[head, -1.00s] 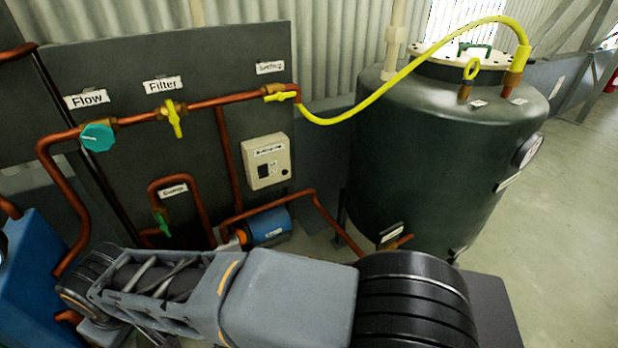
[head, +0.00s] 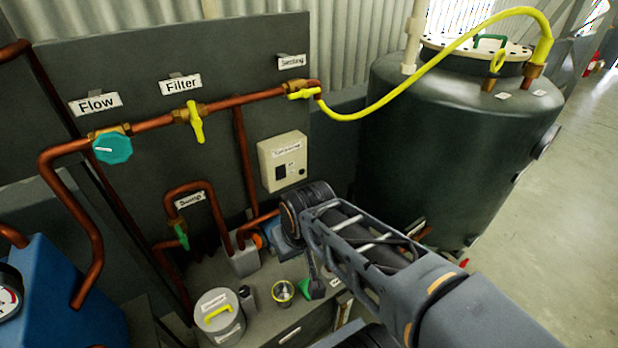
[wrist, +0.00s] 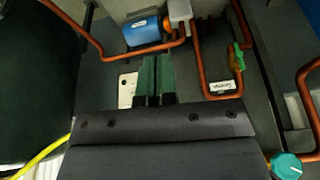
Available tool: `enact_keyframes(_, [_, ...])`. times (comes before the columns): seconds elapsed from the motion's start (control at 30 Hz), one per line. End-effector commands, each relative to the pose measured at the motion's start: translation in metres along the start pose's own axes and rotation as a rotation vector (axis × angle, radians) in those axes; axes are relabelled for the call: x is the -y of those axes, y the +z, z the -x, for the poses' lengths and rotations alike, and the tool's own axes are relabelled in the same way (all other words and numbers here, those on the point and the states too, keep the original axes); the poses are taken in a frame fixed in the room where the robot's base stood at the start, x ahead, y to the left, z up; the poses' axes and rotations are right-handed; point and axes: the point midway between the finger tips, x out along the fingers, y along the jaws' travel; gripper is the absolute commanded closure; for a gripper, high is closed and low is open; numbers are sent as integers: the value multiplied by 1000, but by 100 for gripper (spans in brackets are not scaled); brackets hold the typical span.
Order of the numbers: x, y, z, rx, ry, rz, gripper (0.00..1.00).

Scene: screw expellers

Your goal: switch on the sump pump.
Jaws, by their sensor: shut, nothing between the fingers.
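A beige switch box (head: 283,160) with a dark switch and a small label hangs on the grey panel in the head view. The label is too small to read. A blue pump (head: 285,238) with an orange end lies below it, partly hidden by my arm. I cannot make out the fingers in the head view.
Copper pipes cross the panel with a teal Flow valve (head: 113,148), a yellow Filter valve (head: 195,122) and a green valve (head: 181,236). A yellow hose (head: 390,94) runs to the dark tank (head: 440,150). A lidded can (head: 217,315) stands on the cabinet below.

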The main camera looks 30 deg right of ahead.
Motion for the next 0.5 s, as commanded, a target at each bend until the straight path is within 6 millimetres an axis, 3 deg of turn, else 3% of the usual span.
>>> enact_keyframes(0.33, [-1, -1, -2, -5, 3, 4, 100])
enact_keyframes(0.5, [-28, -30, -33, -111, 84, 100, 100])
